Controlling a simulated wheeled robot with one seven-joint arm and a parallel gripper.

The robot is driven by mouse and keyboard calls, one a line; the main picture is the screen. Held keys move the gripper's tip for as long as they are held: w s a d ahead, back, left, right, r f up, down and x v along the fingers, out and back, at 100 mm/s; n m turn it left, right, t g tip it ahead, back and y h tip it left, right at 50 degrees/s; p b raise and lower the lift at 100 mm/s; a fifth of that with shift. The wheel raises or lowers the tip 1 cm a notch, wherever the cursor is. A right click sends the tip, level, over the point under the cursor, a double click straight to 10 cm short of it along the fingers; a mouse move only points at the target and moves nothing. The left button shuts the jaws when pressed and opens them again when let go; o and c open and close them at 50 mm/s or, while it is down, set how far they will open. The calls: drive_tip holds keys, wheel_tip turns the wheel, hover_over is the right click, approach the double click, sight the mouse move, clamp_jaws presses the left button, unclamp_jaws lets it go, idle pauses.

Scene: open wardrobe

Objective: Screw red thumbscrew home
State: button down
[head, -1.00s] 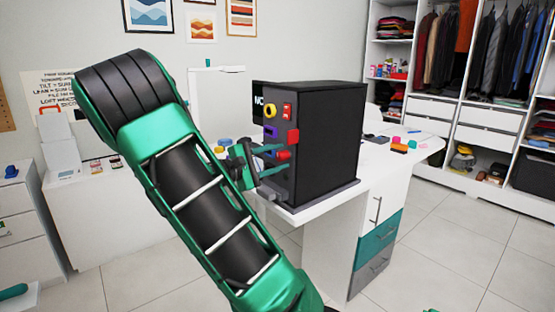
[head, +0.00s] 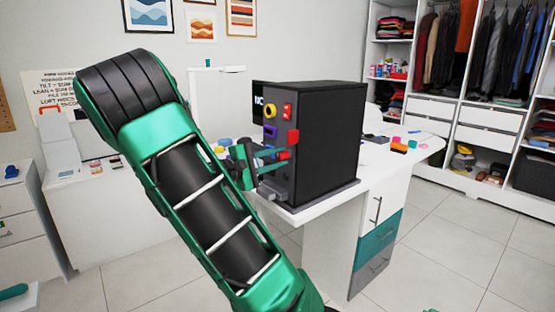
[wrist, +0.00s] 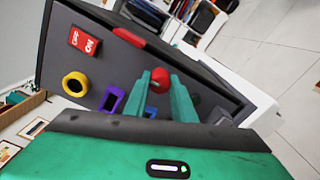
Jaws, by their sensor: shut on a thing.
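In the head view my gripper (head: 272,158) reaches the panel from the left. The fingers hide part of the screw, and I cannot tell how deep it sits.
The panel also carries a yellow ring (wrist: 75,84), a red switch (wrist: 85,40), a purple socket (wrist: 111,99) and a red block (head: 293,137). The box stands on a white desk (head: 330,203). Several small coloured objects lie behind it. The floor at right is clear.

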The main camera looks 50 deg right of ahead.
drive_tip(key=m, duration=0.7)
drive_tip(key=shift+m, duration=0.4)
drive_tip(key=m, duration=0.7)
drive_tip(key=shift+m, duration=0.4)
drive_tip(key=c, duration=1.4)
unclamp_jaws()
drive_tip(key=shift+c, duration=0.4)
